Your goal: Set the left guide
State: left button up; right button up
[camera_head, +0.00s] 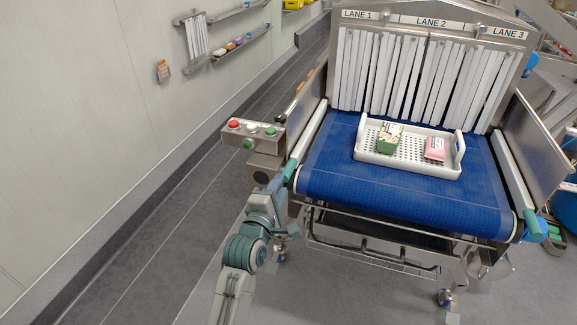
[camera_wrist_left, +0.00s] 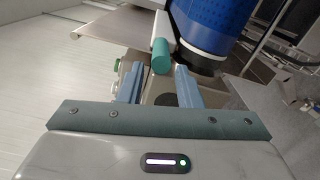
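The left guide (camera_head: 307,137) is a pale rail along the left side of the blue conveyor belt (camera_head: 335,178). Its near end has a green handle (camera_head: 290,170), which shows in the left wrist view (camera_wrist_left: 161,57) as a teal cylinder. My left gripper (camera_head: 278,186) is at the belt's near left corner, close to this handle. In the left wrist view its two fingers (camera_wrist_left: 158,80) are apart with nothing clamped between them. The handle lies just beyond the fingertips, roughly in line with the gap. Whether a finger touches it I cannot tell. My right gripper is not in view.
A white tray (camera_head: 405,169) on the belt holds a green box (camera_head: 389,137) and a pink pack (camera_head: 435,149). The right guide (camera_head: 512,170) runs along the other side. Strip curtains hang under the LANE 1 to LANE 3 signs. A button box (camera_head: 252,134) stands left of the belt.

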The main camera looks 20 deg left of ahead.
aim_at(289, 170)
pick_arm(q)
jog(key=w+p, duration=0.2)
jog(key=w, duration=0.5)
jog(key=shift+w+d+f, duration=0.1)
jog(key=shift+w, duration=0.3)
grip_shut()
